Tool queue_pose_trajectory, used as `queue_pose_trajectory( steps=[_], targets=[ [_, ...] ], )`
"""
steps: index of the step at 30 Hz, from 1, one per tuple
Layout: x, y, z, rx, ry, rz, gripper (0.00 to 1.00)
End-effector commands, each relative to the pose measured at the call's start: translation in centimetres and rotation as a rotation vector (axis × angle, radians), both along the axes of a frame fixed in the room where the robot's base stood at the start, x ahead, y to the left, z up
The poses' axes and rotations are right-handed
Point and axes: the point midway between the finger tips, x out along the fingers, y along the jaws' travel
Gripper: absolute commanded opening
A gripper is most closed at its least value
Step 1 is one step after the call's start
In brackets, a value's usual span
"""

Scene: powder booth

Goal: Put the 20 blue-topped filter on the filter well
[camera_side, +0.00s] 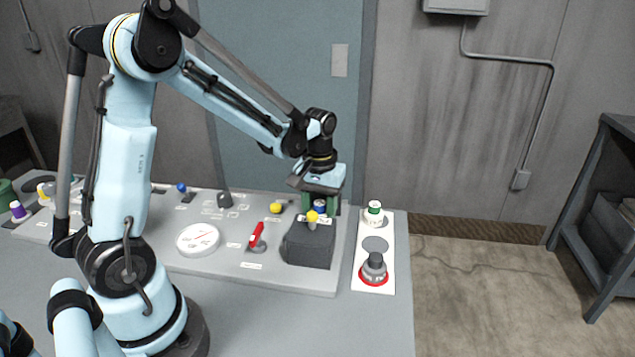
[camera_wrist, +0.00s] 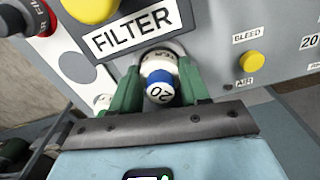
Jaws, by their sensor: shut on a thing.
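My gripper (camera_side: 321,208) is over the far end of the dark grey filter block. In the wrist view its green fingers (camera_wrist: 160,88) are shut on the white filter with a blue top (camera_wrist: 159,84) marked 20, one finger on each side. The blue top also shows between the fingers in the side view (camera_side: 319,204). The filter is at a round pale-rimmed opening (camera_wrist: 178,48) beside the FILTER label (camera_wrist: 130,31), which looks like the filter well. The filter hides most of it, so I cannot tell how deep it sits.
A yellow knob (camera_side: 312,217) stands on the block (camera_side: 308,246) close to my gripper. A white side panel (camera_side: 361,255) holds a green-topped filter (camera_side: 374,211), an empty grey disc (camera_side: 375,244) and a dark red-ringed piece (camera_side: 373,268). A red lever (camera_side: 256,235) stands left of the block.

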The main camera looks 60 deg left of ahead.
Motion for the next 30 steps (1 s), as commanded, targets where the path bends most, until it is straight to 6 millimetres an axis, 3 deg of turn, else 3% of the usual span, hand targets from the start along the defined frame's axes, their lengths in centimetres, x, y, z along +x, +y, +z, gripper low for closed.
queue_pose_trajectory(
  steps=[30],
  targets=[
    [0.1,0.0,-1.1,0.001,-0.003,0.000,0.15]
  ],
)
